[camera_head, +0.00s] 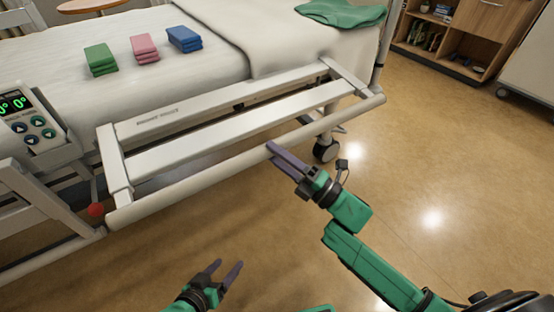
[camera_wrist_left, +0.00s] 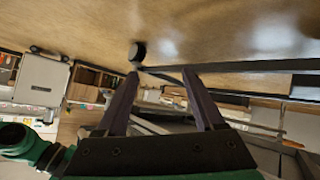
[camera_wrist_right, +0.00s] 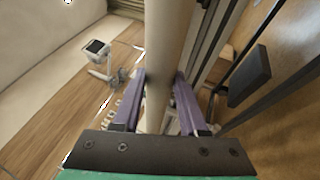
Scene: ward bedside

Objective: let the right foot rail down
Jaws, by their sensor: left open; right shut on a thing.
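The right foot rail (camera_head: 240,130) is a pale frame with flat slats and a round outer bar, along the near side of the bed. It leans outward from the mattress, with the round bar nearest me. My right gripper (camera_head: 280,152) is shut on the round bar, right of its middle. In the right wrist view the bar (camera_wrist_right: 169,45) runs between the two fingers. A red knob (camera_head: 96,210) sits by the rail's left end, with no gripper near it. My left gripper (camera_head: 227,270) is open and empty above the floor, well apart from the rail.
A control panel (camera_head: 30,120) and another rail (camera_head: 35,205) are at the left. A bed caster (camera_head: 326,150) stands beyond my right gripper. The floor in front is clear.

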